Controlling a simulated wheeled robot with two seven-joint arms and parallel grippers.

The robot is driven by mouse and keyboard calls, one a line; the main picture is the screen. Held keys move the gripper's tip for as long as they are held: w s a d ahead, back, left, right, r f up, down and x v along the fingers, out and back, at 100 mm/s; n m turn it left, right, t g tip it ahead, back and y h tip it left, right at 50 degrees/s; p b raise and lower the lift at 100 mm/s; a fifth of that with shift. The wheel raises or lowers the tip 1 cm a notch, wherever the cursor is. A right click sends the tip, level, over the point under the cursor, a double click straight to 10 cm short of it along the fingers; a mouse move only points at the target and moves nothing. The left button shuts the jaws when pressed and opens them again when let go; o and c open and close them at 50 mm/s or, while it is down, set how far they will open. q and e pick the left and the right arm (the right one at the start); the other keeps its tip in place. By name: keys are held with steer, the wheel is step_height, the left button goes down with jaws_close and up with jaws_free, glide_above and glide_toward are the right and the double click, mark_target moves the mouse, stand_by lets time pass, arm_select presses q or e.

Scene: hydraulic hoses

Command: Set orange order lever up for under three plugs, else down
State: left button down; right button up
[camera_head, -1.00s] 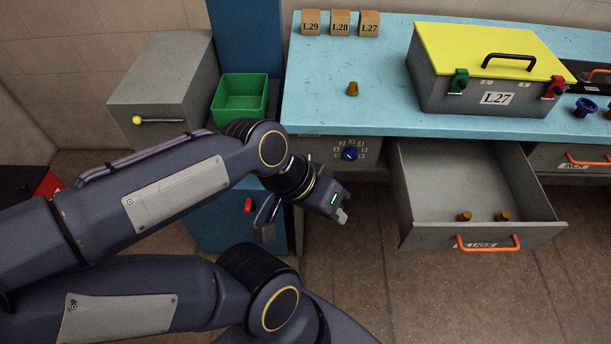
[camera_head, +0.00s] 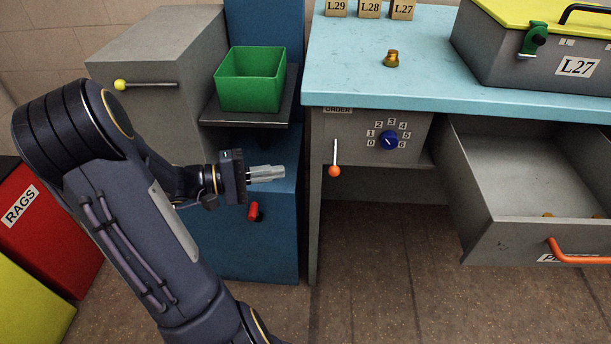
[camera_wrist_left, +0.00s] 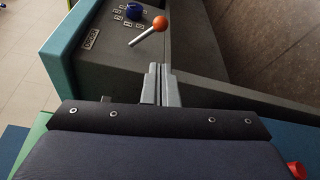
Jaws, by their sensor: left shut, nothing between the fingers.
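The order lever is a thin rod with an orange ball (camera_head: 334,171), on the grey panel under the bench, below the ORDER label (camera_head: 338,110). The rod hangs down with the ball at its lower end. It also shows in the left wrist view (camera_wrist_left: 160,23), beyond the fingertips. My left gripper (camera_head: 280,173) is shut and empty, left of the ball at about its height and apart from it. A brass plug (camera_head: 391,59) stands on the bench. Inside the open drawer (camera_head: 500,235), two plugs are partly hidden by its front wall. My right gripper is out of view.
A blue dial (camera_head: 390,141) numbered 0 to 6 is right of the lever. A green bin (camera_head: 250,80) sits on a shelf above a blue cabinet with a red handle (camera_head: 255,212). The L27 case (camera_head: 540,60) stands on the blue bench (camera_head: 430,85). Floor below the lever is clear.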

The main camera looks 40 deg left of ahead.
mark_target(335, 157)
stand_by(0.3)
arm_select(q)
steer(key=b+x, duration=0.1)
steer(key=x, duration=0.9)
steer(key=shift+b, duration=0.4)
steer(key=shift+s+d+r+n+p, duration=0.1)
steer(key=shift+s+r+n+p, duration=0.15)
steer(key=shift+p, duration=0.35)
steer(key=shift+w, duration=0.1)
